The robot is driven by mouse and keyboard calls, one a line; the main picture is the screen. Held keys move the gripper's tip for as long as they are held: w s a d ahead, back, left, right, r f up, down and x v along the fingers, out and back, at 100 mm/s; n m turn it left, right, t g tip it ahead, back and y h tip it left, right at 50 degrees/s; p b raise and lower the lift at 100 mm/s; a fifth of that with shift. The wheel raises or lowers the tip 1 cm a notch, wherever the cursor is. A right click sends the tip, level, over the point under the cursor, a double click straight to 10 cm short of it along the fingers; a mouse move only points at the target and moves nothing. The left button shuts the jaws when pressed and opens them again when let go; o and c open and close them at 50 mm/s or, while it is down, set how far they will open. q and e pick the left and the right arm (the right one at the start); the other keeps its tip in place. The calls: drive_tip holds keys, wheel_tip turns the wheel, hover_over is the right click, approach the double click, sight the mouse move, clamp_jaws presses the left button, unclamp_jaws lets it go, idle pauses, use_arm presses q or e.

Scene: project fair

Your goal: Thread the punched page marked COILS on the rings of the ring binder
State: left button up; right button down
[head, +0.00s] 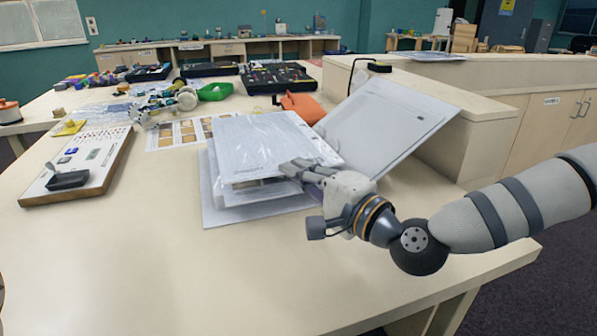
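A pale grey ring binder lies open near the middle of the table, its right cover (385,130) tilted up against a raised wooden ledge. On its left side is a thick stack of white sheets with a glossy, plastic-looking top sheet (265,143). I cannot read any COILS marking, and the rings are not distinguishable. My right gripper (303,168) is at the front right corner of the stack, with its fingers over or against the sheets' edge. I cannot tell whether it grips a sheet.
A wooden display board (108,148) with a dark box lies at the left. The table's front is clear.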

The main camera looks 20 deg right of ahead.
drive_tip(key=shift+f, duration=0.55)
drive_tip(key=shift+f+b, duration=0.45)
drive_tip(key=shift+f, duration=0.2)
idle(0.6)
